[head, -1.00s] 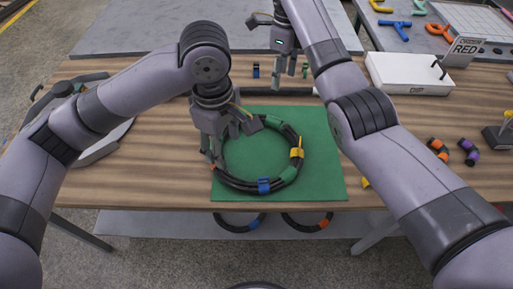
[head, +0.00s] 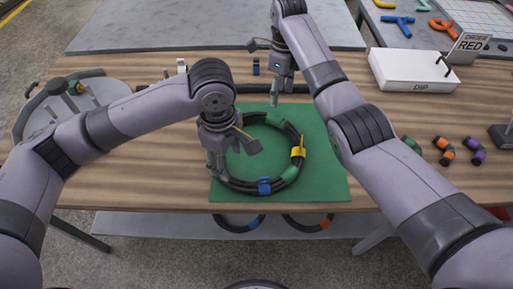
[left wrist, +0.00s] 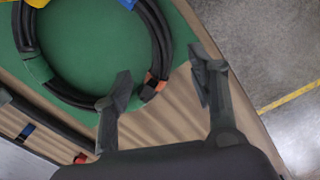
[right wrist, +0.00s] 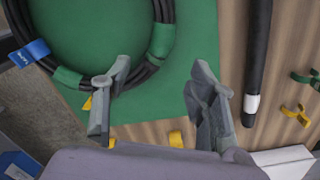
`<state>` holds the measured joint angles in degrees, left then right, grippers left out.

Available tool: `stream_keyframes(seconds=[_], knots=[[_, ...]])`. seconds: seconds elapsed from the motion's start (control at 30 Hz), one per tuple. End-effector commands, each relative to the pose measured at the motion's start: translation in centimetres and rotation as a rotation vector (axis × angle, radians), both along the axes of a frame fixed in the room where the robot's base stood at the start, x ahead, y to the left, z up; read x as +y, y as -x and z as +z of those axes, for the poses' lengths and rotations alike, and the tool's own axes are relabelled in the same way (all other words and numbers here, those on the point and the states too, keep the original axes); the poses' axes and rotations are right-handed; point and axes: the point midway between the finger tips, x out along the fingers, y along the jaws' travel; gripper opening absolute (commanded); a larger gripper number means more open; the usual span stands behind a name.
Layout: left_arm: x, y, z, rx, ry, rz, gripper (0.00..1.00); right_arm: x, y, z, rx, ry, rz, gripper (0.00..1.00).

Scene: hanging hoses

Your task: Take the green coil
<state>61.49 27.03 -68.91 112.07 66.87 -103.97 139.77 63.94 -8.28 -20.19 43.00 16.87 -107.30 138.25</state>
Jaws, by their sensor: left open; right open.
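The coil is a ring of black hose with green bands (head: 289,174), lying flat on a green mat (head: 326,185). It carries a yellow tag (head: 298,152) and a blue tag (head: 264,186). My left gripper (head: 232,160) is open over the coil's left side. In the left wrist view, the coil's edge with an orange mark (left wrist: 152,90) shows beside one finger, and nothing is gripped. My right gripper (head: 275,88) is open and empty above the mat's back edge. In the right wrist view, a green band (right wrist: 161,42) lies beyond its left finger.
Other coils with blue (head: 256,221) and orange (head: 325,222) bands show below the table's front edge. A white box (head: 412,70) with a RED sign stands at back right. A grey round tray (head: 35,112) is at left.

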Motion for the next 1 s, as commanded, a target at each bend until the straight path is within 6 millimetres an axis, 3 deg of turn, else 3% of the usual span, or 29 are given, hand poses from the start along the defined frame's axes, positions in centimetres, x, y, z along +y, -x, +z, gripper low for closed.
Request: stream_keyframes(seconds=[0.3, 0.5, 0.7, 1.0], knots=[[-0.1, -0.2, -6.4, 0.002, -0.002, 0.002, 0.53, 0.1, 0.3, -6.5, 0.005, 0.002, -0.001, 0.53], [-0.2, -0.3, -9.4, 0.001, 0.000, 0.001, 0.53, 0.2, 0.4, -9.4, 0.003, 0.002, 0.000, 0.53], [-0.2, -0.4, -10.8, -0.001, 0.000, 0.000, 0.53, 0.2, 0.4, -10.8, 0.000, 0.001, 0.000, 0.53], [-0.2, -0.4, -11.0, -0.001, 0.000, 0.000, 0.53, 0.2, 0.4, -11.0, 0.000, 0.000, 0.000, 0.53]])
